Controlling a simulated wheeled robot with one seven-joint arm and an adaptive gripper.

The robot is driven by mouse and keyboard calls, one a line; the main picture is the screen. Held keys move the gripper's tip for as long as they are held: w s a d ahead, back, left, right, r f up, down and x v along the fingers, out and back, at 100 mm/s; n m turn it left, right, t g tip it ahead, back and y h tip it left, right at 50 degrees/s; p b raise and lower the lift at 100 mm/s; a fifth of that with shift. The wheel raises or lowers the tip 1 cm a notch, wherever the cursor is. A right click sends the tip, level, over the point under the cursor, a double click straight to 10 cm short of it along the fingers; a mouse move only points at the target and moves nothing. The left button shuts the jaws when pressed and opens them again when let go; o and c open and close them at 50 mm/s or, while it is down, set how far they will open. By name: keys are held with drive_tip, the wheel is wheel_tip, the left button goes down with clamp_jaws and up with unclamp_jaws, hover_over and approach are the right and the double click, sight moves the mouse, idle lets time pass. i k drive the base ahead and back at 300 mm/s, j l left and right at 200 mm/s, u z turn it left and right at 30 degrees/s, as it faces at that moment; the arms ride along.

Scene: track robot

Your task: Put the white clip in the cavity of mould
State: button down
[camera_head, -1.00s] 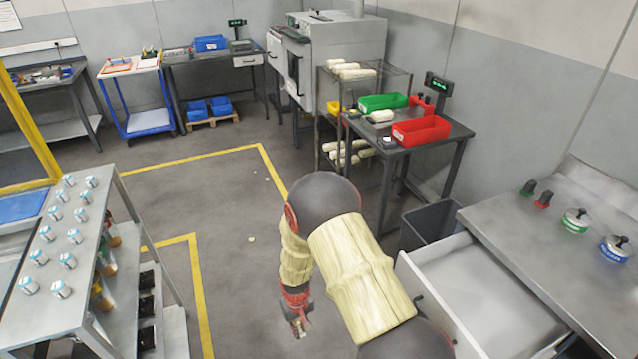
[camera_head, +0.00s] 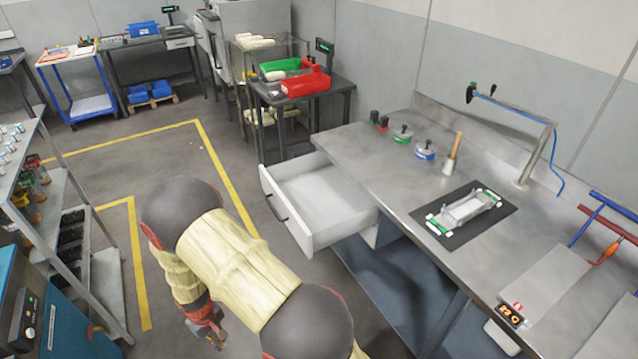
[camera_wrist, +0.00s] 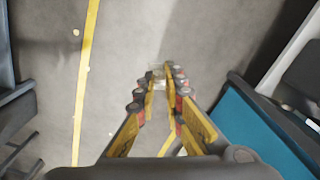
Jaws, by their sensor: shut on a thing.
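My gripper (camera_head: 212,332) hangs low over the floor in the head view, at the left of the open drawer. In the wrist view its fingers (camera_wrist: 160,78) are closed in on a small pale thing (camera_wrist: 157,74) at the tips, which looks like the white clip; it is mostly hidden by the fingers. A pale grey, tray-like piece with white and green ends, probably the mould (camera_head: 466,210), lies on a black mat (camera_head: 500,225) on the workbench, well to the right of my gripper. Its cavity is too small to make out clearly.
A white drawer (camera_head: 320,205) stands open from the workbench (camera_head: 385,170). A mallet (camera_head: 452,155), round tins (camera_head: 425,150) and a metal post (camera_head: 535,155) stand behind the mat. A grey plate (camera_head: 545,285) lies to its right. A shelf rack (camera_head: 75,220) stands left.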

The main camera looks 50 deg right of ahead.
sight(467, 207)
drive_tip(key=k+z, duration=0.15)
drive_tip(key=z, duration=1.7)
